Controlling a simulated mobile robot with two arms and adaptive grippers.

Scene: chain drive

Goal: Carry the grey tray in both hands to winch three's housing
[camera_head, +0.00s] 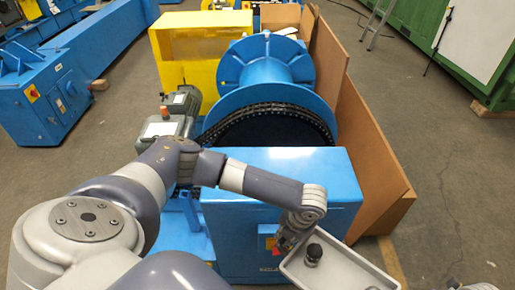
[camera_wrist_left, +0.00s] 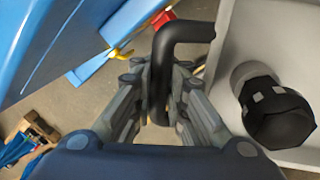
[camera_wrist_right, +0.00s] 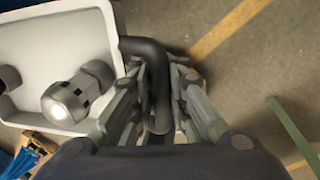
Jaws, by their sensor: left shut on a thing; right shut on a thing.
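The grey tray (camera_head: 345,262) is at the bottom right of the head view, in front of the blue housing (camera_head: 285,175) and cut off by the picture edge. It also shows in the left wrist view (camera_wrist_left: 240,45) and the right wrist view (camera_wrist_right: 60,40). My left gripper (camera_head: 287,238) is shut on the tray's black handle (camera_wrist_left: 185,32). My right gripper (camera_wrist_right: 160,120) is shut on the other black handle (camera_wrist_right: 145,48). A black-topped part (camera_head: 313,253) stands in the tray. Grey cylindrical parts (camera_wrist_right: 68,100) also show in it. The housing's label is too small to read.
Behind the housing are a blue drum (camera_head: 275,75) with a chain (camera_head: 270,107) and a yellow guard (camera_head: 200,50). Brown panels (camera_head: 350,130) stand along its right side. Another blue machine (camera_head: 45,95) is at left. Open floor (camera_head: 440,150) lies to the right.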

